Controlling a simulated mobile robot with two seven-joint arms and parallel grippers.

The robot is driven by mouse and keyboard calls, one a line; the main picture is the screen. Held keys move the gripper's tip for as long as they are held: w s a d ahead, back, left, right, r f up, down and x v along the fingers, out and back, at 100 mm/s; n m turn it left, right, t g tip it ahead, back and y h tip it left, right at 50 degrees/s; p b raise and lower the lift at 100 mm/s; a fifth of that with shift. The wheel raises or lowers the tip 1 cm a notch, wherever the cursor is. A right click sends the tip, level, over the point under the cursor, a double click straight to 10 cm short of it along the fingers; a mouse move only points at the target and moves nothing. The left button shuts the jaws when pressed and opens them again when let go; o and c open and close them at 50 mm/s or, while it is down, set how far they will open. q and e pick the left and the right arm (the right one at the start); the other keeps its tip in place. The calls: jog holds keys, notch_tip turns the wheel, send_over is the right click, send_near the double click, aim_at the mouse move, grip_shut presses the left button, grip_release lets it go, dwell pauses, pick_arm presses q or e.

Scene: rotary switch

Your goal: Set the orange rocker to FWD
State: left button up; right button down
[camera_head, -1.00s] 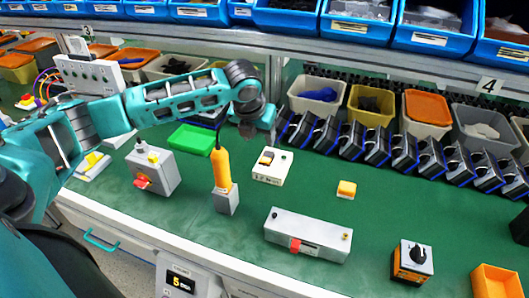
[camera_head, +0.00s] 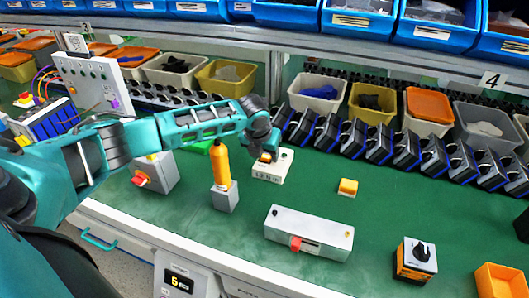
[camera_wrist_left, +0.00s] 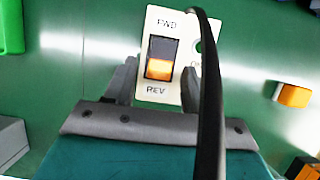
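A white switch box (camera_head: 267,177) stands on the green bench under my left gripper (camera_head: 266,152). In the left wrist view the box (camera_wrist_left: 145,90) carries a rocker (camera_wrist_left: 160,58) with a dark half toward the FWD label and an orange half toward the REV label. My left gripper (camera_wrist_left: 157,82) is open, its two grey fingers on either side of the rocker, with nothing held. Whether the fingers touch the box cannot be told. In the head view the gripper partly hides the rocker. My right gripper is not in view.
A black cable (camera_wrist_left: 208,100) crosses the wrist view beside the rocker. An orange-handled tool (camera_head: 221,165) stands in a grey block left of the box. A yellow-orange block (camera_head: 347,187) is to its right; a grey slider box (camera_head: 308,232) is in front.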

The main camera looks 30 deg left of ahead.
pick_arm(q)
grip_shut()
jog(key=shift+w+r+g+p, duration=0.15)
jog(key=shift+r+g+p, duration=0.25)
jog(key=shift+p, duration=0.7)
jog(key=shift+w+f+g+h, duration=0.15)
jog(key=shift+w+g+h, duration=0.2)
jog(key=shift+g, duration=0.45)
jog(key=shift+a+g+b, duration=0.1)
jog(key=shift+g+b, duration=0.3)
jog(key=shift+o, duration=0.2)
grip_release()
